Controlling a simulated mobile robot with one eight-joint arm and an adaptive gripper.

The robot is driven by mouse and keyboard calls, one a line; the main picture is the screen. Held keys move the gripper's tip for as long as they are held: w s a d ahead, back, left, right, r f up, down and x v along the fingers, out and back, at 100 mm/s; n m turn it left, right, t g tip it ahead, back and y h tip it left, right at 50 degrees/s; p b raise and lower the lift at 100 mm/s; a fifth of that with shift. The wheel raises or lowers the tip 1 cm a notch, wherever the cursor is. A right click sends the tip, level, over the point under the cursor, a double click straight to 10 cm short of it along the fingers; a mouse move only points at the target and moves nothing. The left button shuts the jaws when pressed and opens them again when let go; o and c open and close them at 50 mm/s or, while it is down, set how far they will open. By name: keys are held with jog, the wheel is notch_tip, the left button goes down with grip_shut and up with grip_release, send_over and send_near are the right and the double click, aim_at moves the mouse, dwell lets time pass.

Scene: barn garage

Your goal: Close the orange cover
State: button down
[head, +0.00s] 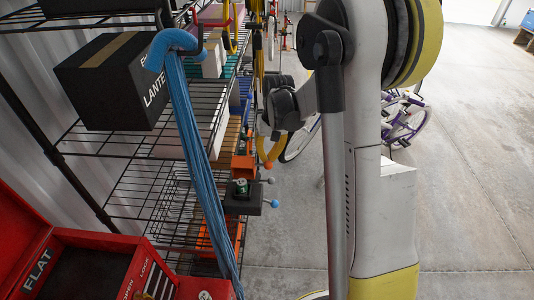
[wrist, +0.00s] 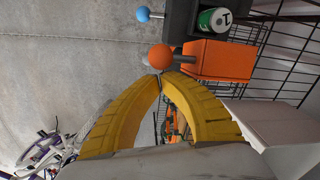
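An orange box-like cover (wrist: 220,60) with an orange ball knob (wrist: 160,57) shows at the top of the wrist view. In the head view its orange body (head: 243,164) is at the shelf's edge, partly hidden. My gripper (wrist: 160,74) has two yellow curved fingers whose tips meet just short of the orange knob; nothing shows between them. Whether the tips touch the knob I cannot tell.
Beside the cover is a black holder with a blue ball knob (wrist: 144,14) and a green can (wrist: 214,21). A wire shelf (head: 150,190), a blue cord bundle (head: 190,130) and a red toolbox (head: 90,265) stand left. Bare concrete floor (head: 470,200) is right.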

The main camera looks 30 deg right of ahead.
aim_at(267, 166)
jog(key=shift+s+a+r, duration=0.1)
jog(key=shift+s, duration=0.05)
dwell(0.3)
jog(key=shift+s+a+r+t+h+b, duration=0.1)
jog(key=shift+t+h+b, duration=0.2)
jog(key=shift+t, duration=0.2)
jog(key=shift+s+a+r+t+b, duration=0.15)
jog(key=shift+s+t+b, duration=0.15)
jog(key=s+a+t+h+b, duration=0.1)
jog(key=t+b, duration=0.1)
jog(key=s+a+t+h+b, duration=0.1)
jog(key=s+t+h+b, duration=0.1)
jog(key=shift+r, duration=0.2)
jog(key=shift+s+a+f+n+t+h+b, duration=0.2)
jog(key=shift+s+a+t+h+b, duration=0.5)
jog(key=shift+b, duration=0.95)
jog(key=shift+s+a+f+n+t+h+b, duration=0.1)
jog(key=shift+s+a+f+t+h+b, duration=0.25)
jog(key=shift+s+t+b, duration=0.75)
jog(key=shift+s+a+f+n+t+h+b, duration=0.15)
jog(key=shift+s+a+t+h+b, duration=0.65)
jog(key=shift+b, duration=1.35)
jog(key=shift+w+d, duration=0.25)
jog(key=shift+w, duration=0.05)
